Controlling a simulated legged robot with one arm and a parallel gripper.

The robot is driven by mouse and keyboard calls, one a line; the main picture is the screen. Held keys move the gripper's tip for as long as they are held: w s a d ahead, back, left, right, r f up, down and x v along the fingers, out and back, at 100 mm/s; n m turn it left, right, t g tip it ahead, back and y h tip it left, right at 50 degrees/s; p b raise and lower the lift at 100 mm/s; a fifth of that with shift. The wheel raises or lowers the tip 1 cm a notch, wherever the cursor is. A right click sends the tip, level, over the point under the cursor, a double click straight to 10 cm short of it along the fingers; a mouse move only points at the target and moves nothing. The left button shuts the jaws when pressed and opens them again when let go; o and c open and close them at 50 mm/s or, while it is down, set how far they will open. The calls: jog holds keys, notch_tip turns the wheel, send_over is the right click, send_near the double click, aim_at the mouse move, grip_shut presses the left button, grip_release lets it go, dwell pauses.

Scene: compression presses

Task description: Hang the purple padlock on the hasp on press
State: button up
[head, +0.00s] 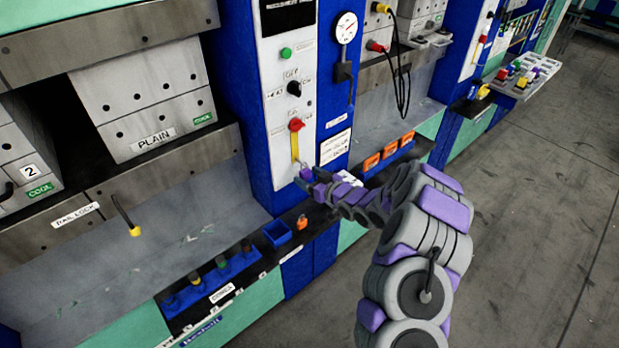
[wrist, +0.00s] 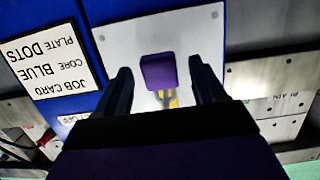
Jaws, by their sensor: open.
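The purple padlock (wrist: 158,72) shows in the wrist view against the press's white panel, between the two fingers of my gripper (head: 306,180). The fingers are open, with a gap on each side of the padlock. The yellow hasp (wrist: 169,98) meets the padlock's shackle end in the wrist view. I cannot tell whether the shackle passes through it. In the head view the yellow hasp (head: 295,147) runs down from a red knob on the panel, and my gripper is at its lower end. The padlock is not clear in the head view.
A blue tray (head: 278,233) and an orange padlock (head: 302,222) are on the ledge below left. A job card (wrist: 45,58) is beside the panel. The floor to the right is clear.

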jog(key=p+v, duration=0.2)
jog(key=v, duration=1.5)
jog(key=shift+s+d, duration=0.1)
jog(key=shift+d, duration=0.1)
jog(key=s+d+r+m+g+h, duration=0.25)
jog(key=s+r+g+h, duration=0.2)
jog(key=s, duration=0.25)
jog(key=s+d+r+m+g+h, duration=0.1)
jog(key=s+d+r+g+h, duration=0.25)
jog(key=s+h, duration=0.25)
jog(key=s+a+r+m+g, duration=0.2)
jog(key=s+a+r+g, duration=0.1)
jog(key=s, duration=1.1)
jog(key=s+a+r+m+g+y, duration=0.1)
jog(key=s+a+r+g, duration=0.2)
jog(key=s, duration=1.2)
jog(key=a+r, duration=0.1)
jog(key=a, duration=0.1)
jog(key=shift+a+r+m+b, duration=0.25)
jog(key=shift+a+m+b, duration=0.05)
jog(key=shift+m+b, duration=0.1)
